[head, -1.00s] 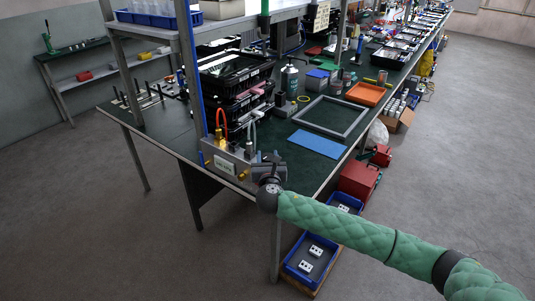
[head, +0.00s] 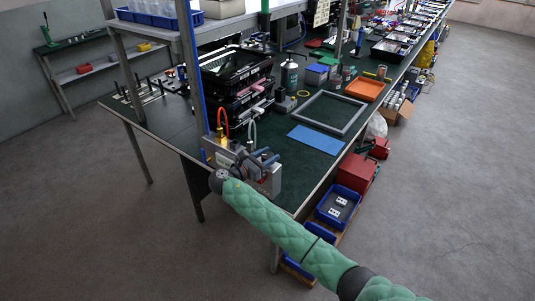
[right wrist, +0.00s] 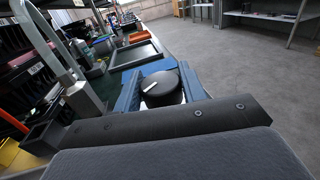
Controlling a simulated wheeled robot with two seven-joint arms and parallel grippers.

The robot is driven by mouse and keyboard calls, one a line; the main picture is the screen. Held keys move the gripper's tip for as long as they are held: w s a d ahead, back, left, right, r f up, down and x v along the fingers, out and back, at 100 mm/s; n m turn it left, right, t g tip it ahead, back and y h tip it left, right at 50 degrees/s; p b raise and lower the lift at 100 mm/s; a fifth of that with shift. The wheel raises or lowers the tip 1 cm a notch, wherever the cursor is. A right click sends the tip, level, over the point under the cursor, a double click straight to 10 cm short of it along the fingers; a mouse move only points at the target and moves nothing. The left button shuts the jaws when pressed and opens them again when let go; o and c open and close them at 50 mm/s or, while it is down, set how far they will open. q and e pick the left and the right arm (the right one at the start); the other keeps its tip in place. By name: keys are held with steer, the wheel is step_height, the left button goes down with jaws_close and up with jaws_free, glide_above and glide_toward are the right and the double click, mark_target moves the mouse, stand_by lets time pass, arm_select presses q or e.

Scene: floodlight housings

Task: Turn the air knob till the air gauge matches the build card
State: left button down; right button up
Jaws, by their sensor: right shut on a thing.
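The air knob (right wrist: 167,92) is a round black knob with a white pointer line on top, in the right wrist view. The blue fingers of my right gripper (head: 263,158) are on both sides of it, shut on it. In the head view the gripper is at the grey metal box (head: 268,186) on the near corner of the bench and hides the knob and much of the box. I cannot make out the gauge face or its reading. A pale printed sheet (head: 321,13) hangs at the shelf; I cannot tell whether it is the build card. My left gripper is out of view.
An orange hose (head: 222,118) and a grey hose rise from the box, close to the gripper. Black crates (head: 234,72) stand behind it. A blue mat (head: 316,139) and a grey frame (head: 330,113) lie on the bench to the right.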

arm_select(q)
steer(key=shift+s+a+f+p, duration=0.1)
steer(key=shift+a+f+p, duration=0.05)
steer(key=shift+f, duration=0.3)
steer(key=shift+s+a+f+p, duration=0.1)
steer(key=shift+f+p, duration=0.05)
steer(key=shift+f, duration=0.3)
arm_select(e)
steer(key=shift+m+g+h, duration=0.9)
steer(key=shift+m+g, duration=0.1)
steer(key=shift+g, duration=0.3)
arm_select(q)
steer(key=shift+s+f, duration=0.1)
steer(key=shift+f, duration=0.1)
arm_select(e)
steer(key=o, duration=1)
steer(key=shift+c, duration=0.2)
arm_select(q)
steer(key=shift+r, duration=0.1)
